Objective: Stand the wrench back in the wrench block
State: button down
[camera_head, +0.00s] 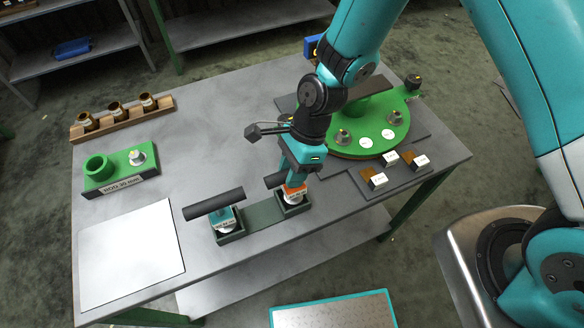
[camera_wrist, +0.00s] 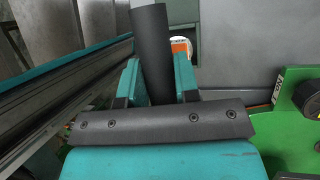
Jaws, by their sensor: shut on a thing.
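My gripper (camera_head: 298,178) is shut on the dark bar handle (camera_wrist: 152,50) of the wrench with the orange label (camera_head: 295,191). In the wrist view the handle runs between the two teal fingers, and the orange label (camera_wrist: 180,46) shows just beyond them. The wrench is upright at the right pocket of the dark wrench block (camera_head: 262,221), its pale lower end at the pocket. I cannot tell whether it is fully seated. A second wrench with a teal label (camera_head: 223,217) stands in the left pocket, its dark bar handle lying crosswise on top.
A green round fixture (camera_head: 365,138) with metal fittings is behind and right of my gripper. Small labelled blocks (camera_head: 391,157) lie on a dark plate at the right. A green holder (camera_head: 120,172), a wooden rack of brown jars (camera_head: 120,118) and a white sheet (camera_head: 130,253) are left.

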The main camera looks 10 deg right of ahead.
jog(key=shift+f, duration=0.1)
jog(key=c, duration=0.8)
grip_release()
jog(key=shift+c, duration=0.2)
jog(key=b+v, duration=0.3)
jog(key=v, duration=0.8)
jog(key=s+d+r+n+t, duration=0.1)
jog(key=s+d+r+n, duration=0.2)
jog(key=s+r+n, duration=0.3)
jog(key=s+d+r+n+t, duration=0.2)
jog(key=s+r+n, duration=0.5)
jog(key=n, duration=0.9)
notch_tip(320, 180, up, 2)
jog(key=shift+s+d+r, duration=0.2)
jog(key=shift+s+d, duration=0.1)
jog(key=shift+d, duration=0.35)
